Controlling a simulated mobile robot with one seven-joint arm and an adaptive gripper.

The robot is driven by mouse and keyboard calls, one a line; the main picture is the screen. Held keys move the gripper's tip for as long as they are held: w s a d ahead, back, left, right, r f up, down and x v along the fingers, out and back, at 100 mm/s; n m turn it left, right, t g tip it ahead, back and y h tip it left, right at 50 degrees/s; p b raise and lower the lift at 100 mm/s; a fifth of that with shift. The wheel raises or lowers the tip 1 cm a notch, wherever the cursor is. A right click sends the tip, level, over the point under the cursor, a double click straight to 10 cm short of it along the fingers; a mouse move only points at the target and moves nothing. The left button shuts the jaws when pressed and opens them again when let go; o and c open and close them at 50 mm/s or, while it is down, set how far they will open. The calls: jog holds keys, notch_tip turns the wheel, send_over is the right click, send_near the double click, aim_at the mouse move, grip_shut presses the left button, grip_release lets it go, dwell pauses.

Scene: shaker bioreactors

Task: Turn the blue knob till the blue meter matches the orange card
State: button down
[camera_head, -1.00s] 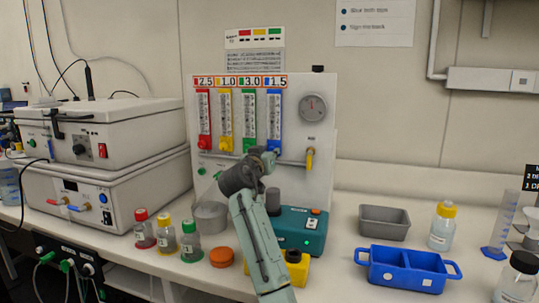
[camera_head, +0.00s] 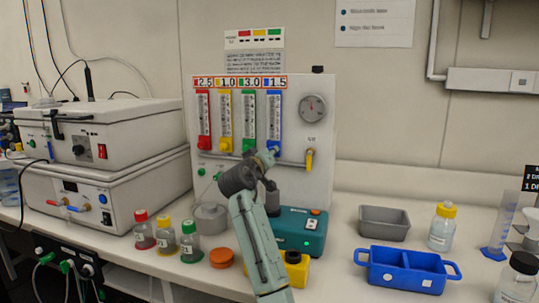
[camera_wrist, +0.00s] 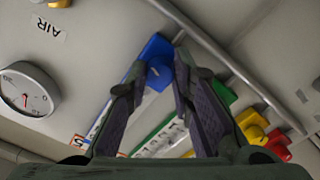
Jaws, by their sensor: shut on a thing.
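The blue meter (camera_head: 274,115) is the rightmost of several coloured upright meters on the white panel. The orange-edged card (camera_head: 274,82) above it reads 1.5. The meter's level is too small to read.
Red (camera_head: 204,115), yellow (camera_head: 225,115) and green (camera_head: 249,115) meters stand to the left. A round gauge (camera_head: 313,108) and a yellow valve handle (camera_head: 310,159) are to the right. Below are a teal device (camera_head: 303,232), capped bottles and a blue tray (camera_head: 405,268).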

jog(key=c, duration=1.4)
grip_release()
jog(key=v, duration=1.2)
jog(key=shift+a, duration=0.1)
